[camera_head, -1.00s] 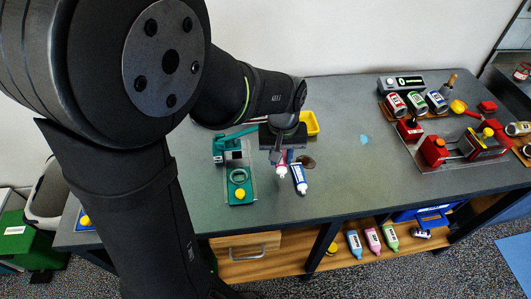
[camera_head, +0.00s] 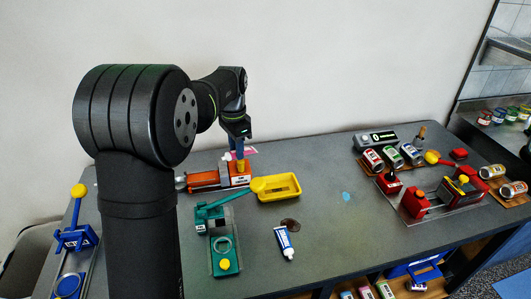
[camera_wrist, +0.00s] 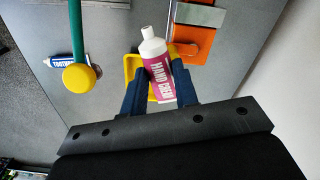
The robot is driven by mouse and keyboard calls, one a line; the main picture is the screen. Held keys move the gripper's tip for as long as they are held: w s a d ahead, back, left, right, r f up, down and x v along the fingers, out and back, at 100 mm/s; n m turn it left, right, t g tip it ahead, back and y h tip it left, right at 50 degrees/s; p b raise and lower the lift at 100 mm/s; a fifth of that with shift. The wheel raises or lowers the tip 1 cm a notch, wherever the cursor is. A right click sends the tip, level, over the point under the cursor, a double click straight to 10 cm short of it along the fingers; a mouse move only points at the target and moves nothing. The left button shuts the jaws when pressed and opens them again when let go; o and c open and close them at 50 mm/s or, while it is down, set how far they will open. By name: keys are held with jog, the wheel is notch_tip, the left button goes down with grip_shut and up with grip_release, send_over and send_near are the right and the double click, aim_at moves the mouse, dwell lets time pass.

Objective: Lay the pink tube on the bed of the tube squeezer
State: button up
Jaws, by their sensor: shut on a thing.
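The pink tube (camera_wrist: 160,68), a hand cream tube with a white cap, is held between the two dark blue fingers of my gripper (camera_wrist: 160,85) in the wrist view. Its cap points away from the palm. In the head view my gripper (camera_head: 239,146) is raised at the back of the table, above an orange device (camera_head: 205,178) with a white label, which looks like the tube squeezer. A little of the pink tube (camera_head: 249,152) shows beside the fingers. The orange device also shows in the wrist view (camera_wrist: 196,42), beyond the tube and to its right, with a grey metal plate.
A yellow tray (camera_head: 277,199) stands right of the orange device. A teal lever device (camera_head: 222,253) with a yellow knob stands in front. A blue-white toothpaste tube (camera_head: 284,242) lies on the table (camera_head: 340,240). Cans and a red device (camera_head: 413,203) are at right. Mid-table is mostly clear.

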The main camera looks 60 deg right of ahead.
jog(key=w+a+f+m, duration=0.2)
jog(key=w+a, duration=0.1)
jog(key=w, duration=0.4)
jog(key=w+a+f+m, duration=0.2)
jog(key=w+f, duration=0.1)
jog(key=w, duration=0.4)
jog(key=shift+s+a+f, duration=0.1)
jog(key=shift+f, duration=1.4)
jog(key=shift+s+f, duration=0.1)
jog(key=shift+f, duration=1.4)
jog(key=o, duration=0.8)
jog(key=shift+r, duration=3.55)
